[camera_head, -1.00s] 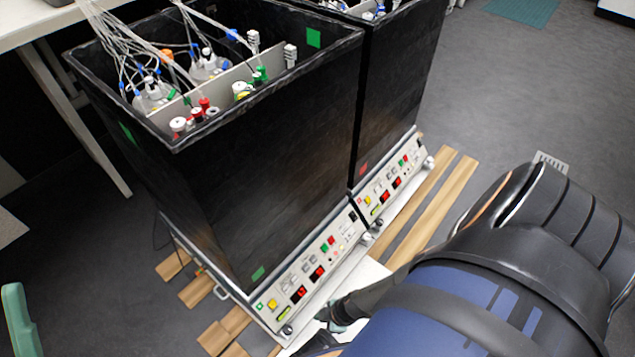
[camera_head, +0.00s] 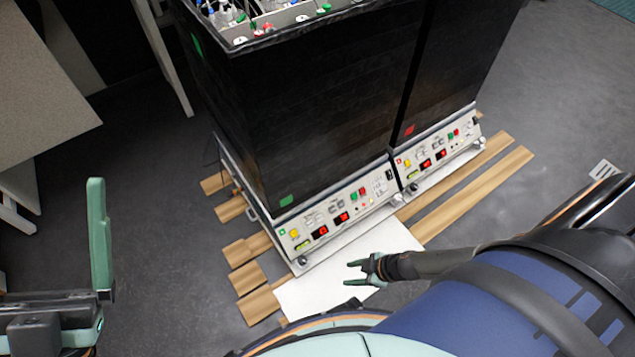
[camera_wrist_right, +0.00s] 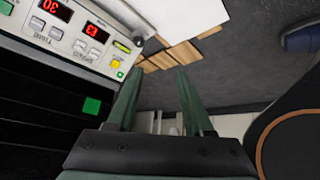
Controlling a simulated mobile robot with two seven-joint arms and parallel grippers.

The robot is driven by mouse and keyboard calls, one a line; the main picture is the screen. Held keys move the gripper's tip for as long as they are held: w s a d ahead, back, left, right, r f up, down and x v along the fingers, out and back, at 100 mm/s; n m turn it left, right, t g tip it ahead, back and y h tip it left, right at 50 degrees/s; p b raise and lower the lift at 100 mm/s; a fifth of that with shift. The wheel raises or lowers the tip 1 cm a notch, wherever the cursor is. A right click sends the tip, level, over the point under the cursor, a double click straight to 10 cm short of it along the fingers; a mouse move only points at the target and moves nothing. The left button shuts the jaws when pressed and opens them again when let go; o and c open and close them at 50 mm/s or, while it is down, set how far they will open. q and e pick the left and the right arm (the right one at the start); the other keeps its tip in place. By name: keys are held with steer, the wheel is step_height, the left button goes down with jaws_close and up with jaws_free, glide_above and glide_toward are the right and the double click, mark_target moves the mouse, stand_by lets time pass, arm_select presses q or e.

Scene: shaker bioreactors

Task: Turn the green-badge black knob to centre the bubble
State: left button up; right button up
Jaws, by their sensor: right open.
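The green-badge shaker has a white control panel (camera_head: 335,218) under a black box with a green square (camera_head: 287,200). A black knob (camera_head: 302,260) sits at the panel's lower left corner; it also shows in the right wrist view (camera_wrist_right: 138,41). Beside it is a yellow-green bubble level (camera_wrist_right: 121,46); the bubble's position is too small to tell. My right gripper (camera_head: 350,273) is open and empty, over the white sheet, to the right of the knob and apart from it. Its fingers (camera_wrist_right: 158,74) point toward the planks in the wrist view. My left gripper (camera_head: 97,240) is at the left edge, partly cut off.
A second shaker with a red badge (camera_head: 409,130) stands close on the right, with its own panel (camera_head: 440,150). Wooden planks (camera_head: 480,190) and a white sheet (camera_head: 345,275) lie under and before the shakers. A table (camera_head: 45,90) stands at left.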

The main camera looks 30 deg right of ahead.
steer(key=w+a+r+t+y, duration=0.2)
steer(key=w+a+r+y, duration=0.1)
steer(key=a+r, duration=0.7)
steer(key=shift+w+a+n, duration=0.15)
steer(key=shift+w+n, duration=0.15)
steer(key=shift+w, duration=0.25)
steer(key=shift+o, duration=0.4)
